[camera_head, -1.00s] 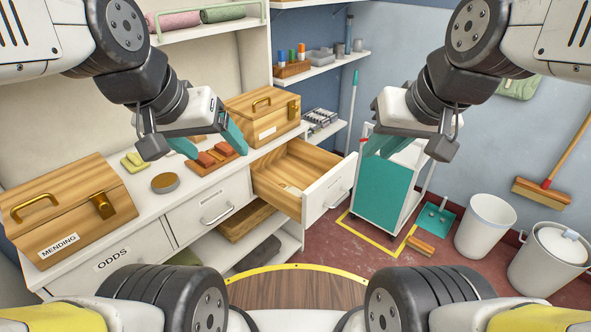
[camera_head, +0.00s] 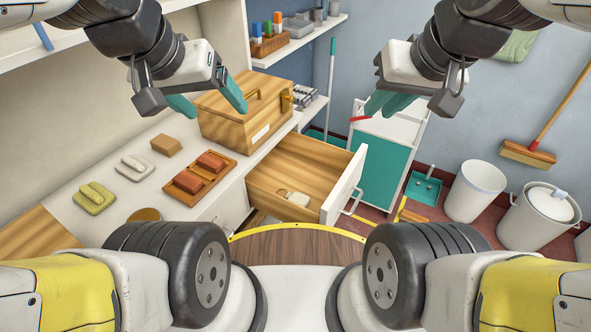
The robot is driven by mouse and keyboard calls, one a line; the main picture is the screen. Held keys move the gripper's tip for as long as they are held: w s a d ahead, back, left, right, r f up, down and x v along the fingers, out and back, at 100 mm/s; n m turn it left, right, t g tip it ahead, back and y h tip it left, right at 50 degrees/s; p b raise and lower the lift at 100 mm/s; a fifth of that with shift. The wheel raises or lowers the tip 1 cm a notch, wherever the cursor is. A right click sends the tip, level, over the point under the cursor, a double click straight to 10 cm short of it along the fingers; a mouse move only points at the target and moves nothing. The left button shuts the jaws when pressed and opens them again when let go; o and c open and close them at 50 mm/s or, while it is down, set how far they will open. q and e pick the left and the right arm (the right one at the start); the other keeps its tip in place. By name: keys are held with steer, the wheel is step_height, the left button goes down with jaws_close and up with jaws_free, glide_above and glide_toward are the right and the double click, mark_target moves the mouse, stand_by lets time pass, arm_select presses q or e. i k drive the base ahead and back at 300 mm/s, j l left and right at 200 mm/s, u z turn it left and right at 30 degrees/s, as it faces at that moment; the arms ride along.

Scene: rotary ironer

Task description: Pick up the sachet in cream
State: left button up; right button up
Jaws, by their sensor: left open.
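A small pale cream item (camera_head: 293,198), likely the sachet, lies on the floor of the open wooden drawer (camera_head: 270,180), near its front. A whitish piece (camera_head: 135,167) with a raised bar also lies on the counter. My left gripper (camera_head: 208,100) is open and empty, its teal fingers apart in front of the wooden box, above the counter and to the upper left of the drawer. My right gripper (camera_head: 388,103) hangs in front of the white and teal cart, right of the drawer. Its fingers overlap from here, so its opening is unclear.
On the counter (camera_head: 75,226) are a yellow-green piece (camera_head: 93,198), a tan block (camera_head: 166,146), a tray of red pieces (camera_head: 200,176) and a lidded wooden box (camera_head: 253,110). The cart (camera_head: 385,165) stands right of the drawer front. Bins (camera_head: 475,190) stand farther right.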

mark_target(302, 199)
steer(key=k+l+u, duration=0.15)
steer(key=u, duration=0.2)
steer(key=k+l+u, duration=0.1)
steer(key=u, duration=0.3)
steer(key=k+j, duration=0.05)
